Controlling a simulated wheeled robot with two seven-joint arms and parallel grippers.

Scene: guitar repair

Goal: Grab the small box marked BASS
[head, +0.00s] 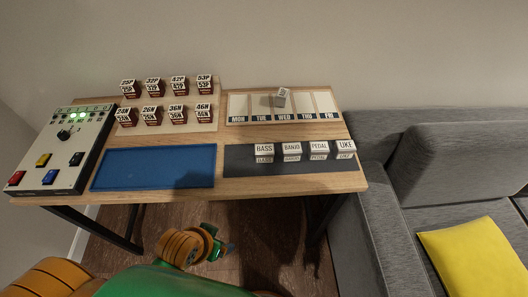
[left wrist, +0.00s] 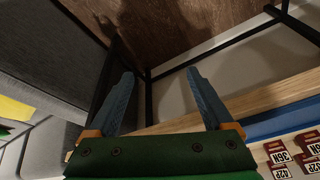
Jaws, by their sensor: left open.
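The small box marked BASS (head: 264,149) is white on top. It stands at the left of a row of similar boxes on the dark grey mat (head: 236,186), at the front right of the table. My left gripper (head: 229,247) is low in front of the table, well apart from the BASS box. In the left wrist view its two blue-grey fingers (left wrist: 160,76) are spread with nothing between them. The BASS box does not show there. My right gripper is not in view.
BANJO (head: 291,148), PEDAL (head: 319,147) and UKE (head: 346,146) boxes stand right of BASS. A blue mat (head: 150,168) lies empty to the left. Behind is a weekday tray (head: 237,103) holding one small box (head: 281,97). A grey sofa (head: 440,160) adjoins the table's right side.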

